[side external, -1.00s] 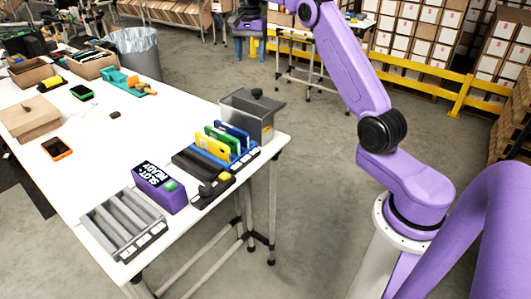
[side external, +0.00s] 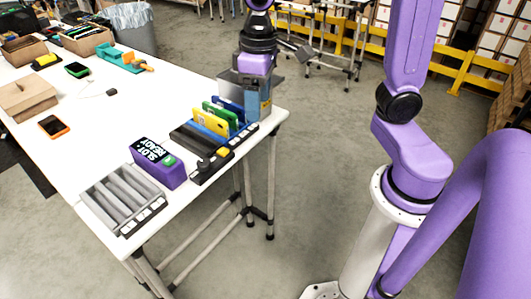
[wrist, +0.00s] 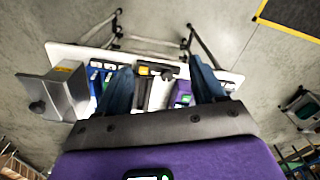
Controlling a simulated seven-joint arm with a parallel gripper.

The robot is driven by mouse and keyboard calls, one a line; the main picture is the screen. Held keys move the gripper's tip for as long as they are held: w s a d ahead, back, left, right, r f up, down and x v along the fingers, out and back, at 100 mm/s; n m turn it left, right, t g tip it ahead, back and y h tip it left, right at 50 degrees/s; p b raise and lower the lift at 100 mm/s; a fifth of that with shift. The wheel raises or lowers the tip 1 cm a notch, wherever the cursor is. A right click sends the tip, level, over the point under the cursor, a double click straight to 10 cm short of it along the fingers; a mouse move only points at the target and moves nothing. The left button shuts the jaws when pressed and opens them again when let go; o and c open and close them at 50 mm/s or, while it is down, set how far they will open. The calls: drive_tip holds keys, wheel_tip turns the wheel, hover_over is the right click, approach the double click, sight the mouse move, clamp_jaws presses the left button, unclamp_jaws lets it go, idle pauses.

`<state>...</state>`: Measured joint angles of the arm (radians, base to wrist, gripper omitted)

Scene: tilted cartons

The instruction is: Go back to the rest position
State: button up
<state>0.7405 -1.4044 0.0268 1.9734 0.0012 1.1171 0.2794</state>
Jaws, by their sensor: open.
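My gripper (side external: 252,88) hangs fingers down at the table's right end in the side view, where it overlaps the grey metal box (side external: 266,104); the gap between them is hard to judge. In the wrist view my gripper (wrist: 158,63) has two blue fingers spread wide with nothing held between them. The table edge, the metal box (wrist: 62,93) and a dark rack show beyond the fingers. The rack (side external: 190,135) holds upright yellow (side external: 208,123), green and blue cards in the side view.
A purple "SLOT READY" box (side external: 157,165) and a grey slotted tray (side external: 122,200) stand along the near edge. An orange-edged device (side external: 53,127), a green one (side external: 77,70) and cartons (side external: 27,97) lie farther left. Open floor lies right of the table.

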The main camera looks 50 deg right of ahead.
drive_tip(key=s+d+f+n, duration=0.2)
drive_tip(key=s+n, duration=0.2)
drive_tip(key=s, duration=0.4)
drive_tip(key=s+d+f+n, duration=0.1)
drive_tip(key=s+f+n, duration=0.2)
drive_tip(key=s, duration=0.5)
drive_tip(key=shift+s+d+f+n, duration=0.2)
drive_tip(key=shift+s+d+n, duration=0.2)
drive_tip(key=shift+n, duration=0.2)
